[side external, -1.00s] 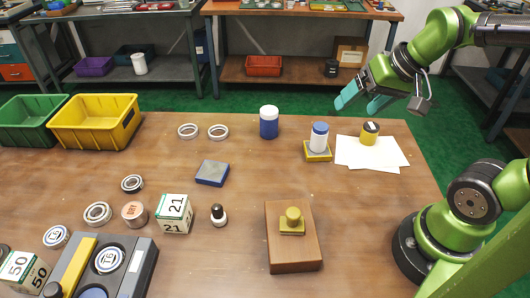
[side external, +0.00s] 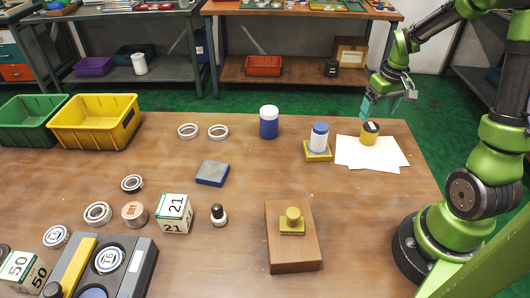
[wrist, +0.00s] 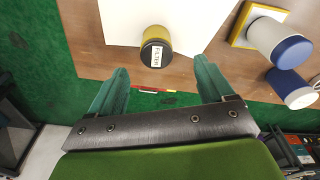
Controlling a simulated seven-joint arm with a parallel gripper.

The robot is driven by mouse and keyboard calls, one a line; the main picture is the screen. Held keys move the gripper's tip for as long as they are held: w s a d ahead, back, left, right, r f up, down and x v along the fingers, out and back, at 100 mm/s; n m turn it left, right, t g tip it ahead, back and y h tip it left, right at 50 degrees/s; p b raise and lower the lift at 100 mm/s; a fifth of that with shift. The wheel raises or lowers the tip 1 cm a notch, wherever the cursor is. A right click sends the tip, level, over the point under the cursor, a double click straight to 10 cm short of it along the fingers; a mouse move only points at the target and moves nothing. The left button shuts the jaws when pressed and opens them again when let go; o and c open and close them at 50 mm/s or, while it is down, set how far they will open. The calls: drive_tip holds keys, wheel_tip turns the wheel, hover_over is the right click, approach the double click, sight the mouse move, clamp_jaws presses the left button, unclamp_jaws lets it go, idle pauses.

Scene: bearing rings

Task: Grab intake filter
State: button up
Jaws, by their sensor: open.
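The intake filter (side external: 369,135) is a small yellow cylinder with a dark top and a white label. It stands on white paper sheets at the back right of the table. In the wrist view the filter (wrist: 156,48) shows its label reading "FILTER", ahead of and between the two fingers. My gripper (side external: 378,108) has teal fingers and is open and empty, just behind and above the filter. In the wrist view my gripper (wrist: 162,75) has its fingers wide apart, with the filter beyond the tips; I see no contact.
White paper (side external: 352,155) lies under the filter. The table's back edge runs close behind the filter.

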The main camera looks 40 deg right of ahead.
sight(372, 126)
drive_tip(key=f, duration=0.4)
drive_tip(key=shift+w+f, duration=0.2)
drive_tip(key=shift+w, duration=0.05)
drive_tip(key=f, duration=0.3)
drive_tip(key=d+f, duration=0.1)
drive_tip(key=f, duration=0.1)
drive_tip(key=shift+w, duration=0.35)
drive_tip(key=c, duration=1.1)
